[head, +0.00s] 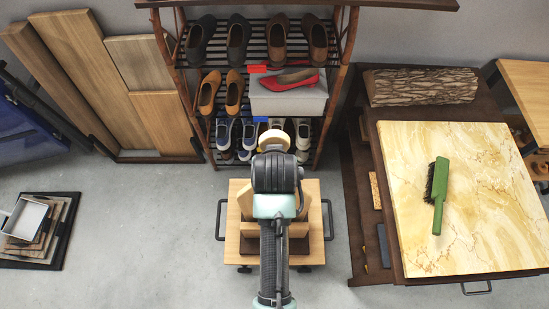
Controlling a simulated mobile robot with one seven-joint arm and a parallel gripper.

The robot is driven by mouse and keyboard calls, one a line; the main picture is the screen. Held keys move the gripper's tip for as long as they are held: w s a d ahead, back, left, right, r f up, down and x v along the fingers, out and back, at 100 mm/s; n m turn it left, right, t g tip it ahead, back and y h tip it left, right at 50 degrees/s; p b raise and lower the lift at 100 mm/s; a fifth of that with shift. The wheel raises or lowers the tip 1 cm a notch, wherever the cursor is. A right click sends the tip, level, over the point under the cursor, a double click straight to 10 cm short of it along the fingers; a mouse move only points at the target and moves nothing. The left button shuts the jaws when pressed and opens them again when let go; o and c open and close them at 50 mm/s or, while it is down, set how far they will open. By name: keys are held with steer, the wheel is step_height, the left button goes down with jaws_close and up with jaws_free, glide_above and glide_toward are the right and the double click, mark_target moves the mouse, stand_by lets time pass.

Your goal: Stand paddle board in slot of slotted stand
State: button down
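My arm rises from the bottom centre of the head view, and its end hides what lies behind it. My gripper's fingers do not show. A small wooden table (240,252) with black side handles stands on the floor behind my arm. Upright, slanted wooden pieces (246,201) rise from it on both sides of my arm; they may belong to the slotted stand, but its slots are hidden. A pale round wooden piece (270,155) shows around the top of my arm; I cannot tell whether it is the paddle board or whether it is held.
A shoe rack (222,68) with shoes and a grey box stands behind. A marble-topped table (490,215) at right holds a green brush (439,195); a log (422,87) lies behind it. Planks (80,60) lean at left. A black tray (65,235) lies lower left. Floor between is clear.

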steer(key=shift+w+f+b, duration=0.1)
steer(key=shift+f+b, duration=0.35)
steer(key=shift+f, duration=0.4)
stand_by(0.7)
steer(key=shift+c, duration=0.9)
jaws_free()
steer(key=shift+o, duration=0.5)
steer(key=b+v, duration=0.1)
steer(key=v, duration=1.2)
steer(key=shift+b, duration=0.35)
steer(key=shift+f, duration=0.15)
